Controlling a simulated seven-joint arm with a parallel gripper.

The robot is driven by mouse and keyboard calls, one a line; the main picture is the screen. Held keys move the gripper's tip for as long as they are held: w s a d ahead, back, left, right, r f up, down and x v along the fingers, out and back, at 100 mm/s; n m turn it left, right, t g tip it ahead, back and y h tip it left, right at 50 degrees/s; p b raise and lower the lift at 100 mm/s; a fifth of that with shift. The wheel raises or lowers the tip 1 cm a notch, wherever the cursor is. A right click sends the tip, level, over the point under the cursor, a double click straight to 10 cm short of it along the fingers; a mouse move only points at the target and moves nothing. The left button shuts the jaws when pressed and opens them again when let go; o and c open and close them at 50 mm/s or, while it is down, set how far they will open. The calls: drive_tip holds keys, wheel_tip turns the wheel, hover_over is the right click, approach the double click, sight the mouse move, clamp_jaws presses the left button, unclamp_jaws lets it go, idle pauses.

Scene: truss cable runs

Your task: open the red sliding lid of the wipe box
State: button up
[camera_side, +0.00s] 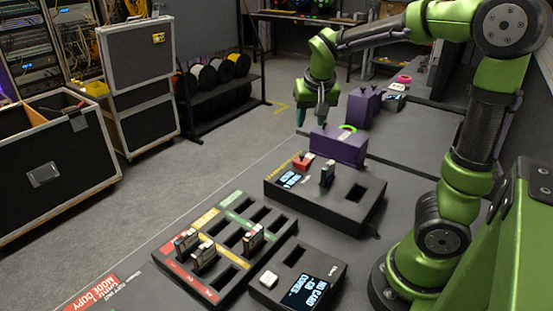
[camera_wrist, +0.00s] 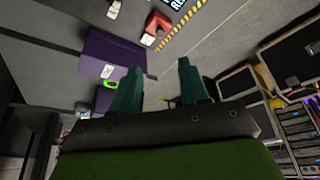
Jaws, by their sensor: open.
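The wipe box appears to be the black box (camera_side: 323,204) with a lit screen, a yellow-black striped edge and slots, in the middle of the side view. A small red piece (camera_side: 303,161), likely the sliding lid, sits at its far left corner; it also shows in the wrist view (camera_wrist: 154,29) with a pale part beside it. Whether the lid is open or closed is too small to tell. My gripper (camera_side: 311,117) is open and empty, pointing down, above and beyond the red piece, near the purple box's left end. In the wrist view its fingers (camera_wrist: 160,67) stand apart.
A purple box (camera_side: 338,150) with a green ring stands just behind the wipe box. A card (camera_side: 327,174) stands upright in the wipe box near the red piece. A coloured slot tray (camera_side: 225,248) and a small black reader (camera_side: 298,276) lie nearer the camera.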

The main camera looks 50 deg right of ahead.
drive_tip(key=shift+v, duration=1.45)
drive_tip(key=s+a+n+t+y, duration=0.2)
drive_tip(key=s+a, duration=0.3)
drive_tip(key=a, duration=0.4)
drive_tip(key=s+a+n+t+y, duration=0.2)
drive_tip(key=s+a, duration=0.3)
drive_tip(key=a, duration=0.3)
drive_tip(key=shift+a+f+n+y, duration=0.25)
drive_tip(key=shift+a+n+y, duration=0.1)
drive_tip(key=shift+n+y, duration=0.2)
